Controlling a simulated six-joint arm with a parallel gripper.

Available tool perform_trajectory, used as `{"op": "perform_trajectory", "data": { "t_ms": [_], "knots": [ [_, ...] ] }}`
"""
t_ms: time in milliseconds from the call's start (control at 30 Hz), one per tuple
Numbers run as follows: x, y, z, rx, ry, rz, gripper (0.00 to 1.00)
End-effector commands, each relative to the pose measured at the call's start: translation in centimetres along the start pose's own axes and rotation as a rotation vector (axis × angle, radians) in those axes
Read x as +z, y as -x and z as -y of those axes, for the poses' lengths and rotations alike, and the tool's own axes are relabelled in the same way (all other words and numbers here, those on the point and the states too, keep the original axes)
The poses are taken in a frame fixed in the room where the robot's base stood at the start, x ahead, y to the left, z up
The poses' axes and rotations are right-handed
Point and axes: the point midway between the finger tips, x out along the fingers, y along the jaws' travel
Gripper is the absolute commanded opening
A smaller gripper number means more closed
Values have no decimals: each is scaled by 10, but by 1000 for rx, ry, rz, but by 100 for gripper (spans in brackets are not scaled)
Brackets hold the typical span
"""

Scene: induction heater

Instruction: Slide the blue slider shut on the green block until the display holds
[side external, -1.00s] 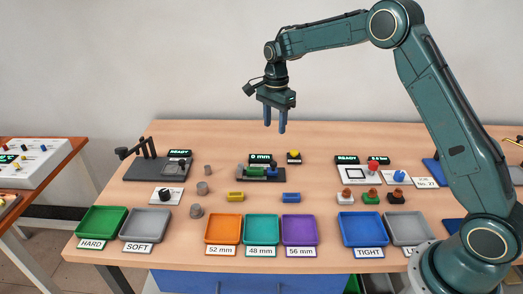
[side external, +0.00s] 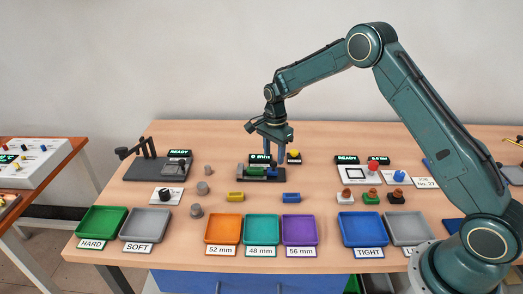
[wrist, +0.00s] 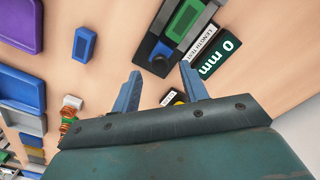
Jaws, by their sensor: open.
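The green block (side external: 255,171) lies on the dark length tester (side external: 241,178), and it also shows in the wrist view (wrist: 185,18). The blue slider (side external: 272,173) is at the right end of the tester. In the wrist view the slider (wrist: 160,58) is dark blue, with a gap between it and the block. The display (wrist: 221,58) reads 0 mm. My gripper (side external: 274,159) is open and empty, pointing down above the slider end. In the wrist view my fingertips (wrist: 161,72) stand apart on either side of the slider end; contact cannot be told.
A yellow button (side external: 294,154) stands just right of my fingers. A yellow block (side external: 236,197) and a blue block (side external: 291,197) lie in front of the tester. Orange, teal and purple trays (side external: 263,229) line the front.

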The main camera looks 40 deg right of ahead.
Motion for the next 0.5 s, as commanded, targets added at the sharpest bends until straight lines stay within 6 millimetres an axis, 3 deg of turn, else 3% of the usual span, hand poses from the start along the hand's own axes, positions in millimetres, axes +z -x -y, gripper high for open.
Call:
{"op": "perform_trajectory", "data": {
  "t_ms": [200,500],
  "knots": [
    [0,-20,0,1,0,0,44],
    [0,-26,0,0,0,0,44]
  ]
}}
